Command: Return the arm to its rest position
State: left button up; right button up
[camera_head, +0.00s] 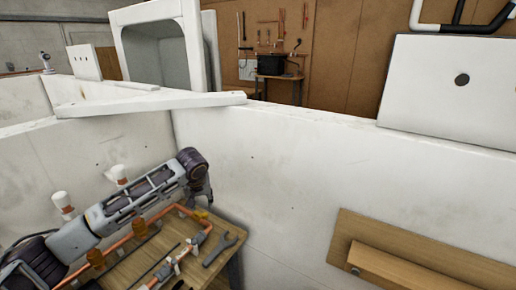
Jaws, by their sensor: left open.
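My left arm (135,205) comes in from the left in the head view, grey and dark purple, above a small wooden table. My left gripper (203,198) is at its far end, pointing down over the table's far edge, near the white wall. It is open, with nothing seen between its fingers. My right gripper is not in view.
The wooden table (142,262) holds copper pipework (196,240) with valves and a wrench (220,250). White-capped valves (63,203) stand beside my arm. White partition walls (285,170) enclose the bay. A wooden ledge (405,262) is on the right wall.

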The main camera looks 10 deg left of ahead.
pick_arm(q)
jog(key=s+d+f+m+h, duration=0.2)
jog(key=s+d+f+m, duration=0.1)
jog(key=s+d+f, duration=0.6)
jog(key=s+d+f+m+h, duration=0.2)
jog(key=s+d+f+m, duration=0.4)
jog(key=s, duration=0.5)
jog(key=s+a+f+n+y, duration=0.15)
jog(key=s+a, duration=0.45)
jog(key=s, duration=0.6)
jog(key=s+f+g, duration=0.2)
jog(key=s+f, duration=0.1)
jog(key=f, duration=3.1)
jog(key=s+a+f, duration=0.2)
jog(key=s+f, duration=0.7)
jog(key=s, duration=0.2)
jog(key=s+a+f+g, duration=0.1)
jog(key=s+a+f, duration=0.1)
jog(key=s+f, duration=0.7)
jog(key=shift+s+f+y, duration=0.35)
jog(key=shift+s, duration=0.55)
